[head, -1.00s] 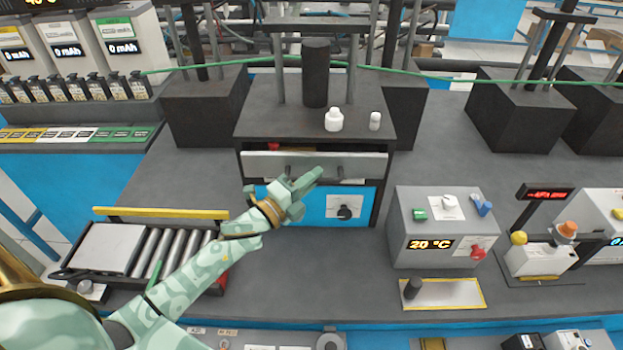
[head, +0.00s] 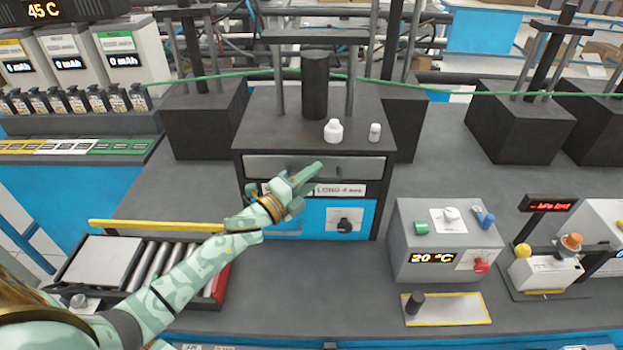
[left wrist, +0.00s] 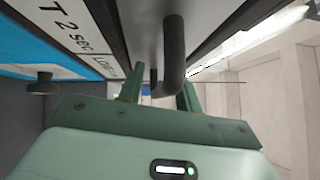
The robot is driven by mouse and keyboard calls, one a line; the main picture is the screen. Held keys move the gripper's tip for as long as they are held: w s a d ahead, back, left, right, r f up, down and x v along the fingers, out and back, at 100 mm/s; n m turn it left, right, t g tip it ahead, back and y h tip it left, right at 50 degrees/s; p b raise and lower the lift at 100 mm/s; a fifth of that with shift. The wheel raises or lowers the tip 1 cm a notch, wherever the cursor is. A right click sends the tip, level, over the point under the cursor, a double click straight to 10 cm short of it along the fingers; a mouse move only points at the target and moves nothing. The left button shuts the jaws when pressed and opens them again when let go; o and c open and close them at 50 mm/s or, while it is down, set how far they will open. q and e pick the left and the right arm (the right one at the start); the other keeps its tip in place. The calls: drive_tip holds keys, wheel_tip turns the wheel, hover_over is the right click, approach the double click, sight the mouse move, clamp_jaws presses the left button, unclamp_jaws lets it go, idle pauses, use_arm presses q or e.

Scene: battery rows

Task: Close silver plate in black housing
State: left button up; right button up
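The silver plate (head: 262,167) is the front of a drawer in the black housing (head: 238,170), with dark handles on it. It looks flush or nearly flush with the housing, with no gap seen above it. My left gripper (head: 310,175) is in front of the plate's middle and hides part of it. In the left wrist view, the fingers (left wrist: 160,90) stand apart on either side of a black handle (left wrist: 173,55) on the silver plate (left wrist: 142,25). The right finger looks close to the handle; contact cannot be told. My right gripper is not in view.
Below the plate is a blue panel with a black knob (head: 345,225). Two white bottles (head: 333,131) stand on the housing top. A grey control box (head: 445,240) stands at right, a roller tray (head: 100,262) at left. The bench between them is clear.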

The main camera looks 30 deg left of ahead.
use_arm(q)
drive_tip(key=b+v, duration=0.1)
drive_tip(key=v, duration=1.5)
drive_tip(key=shift+s+b, duration=0.2)
drive_tip(key=shift+b, duration=0.2)
drive_tip(key=shift+f, duration=0.15)
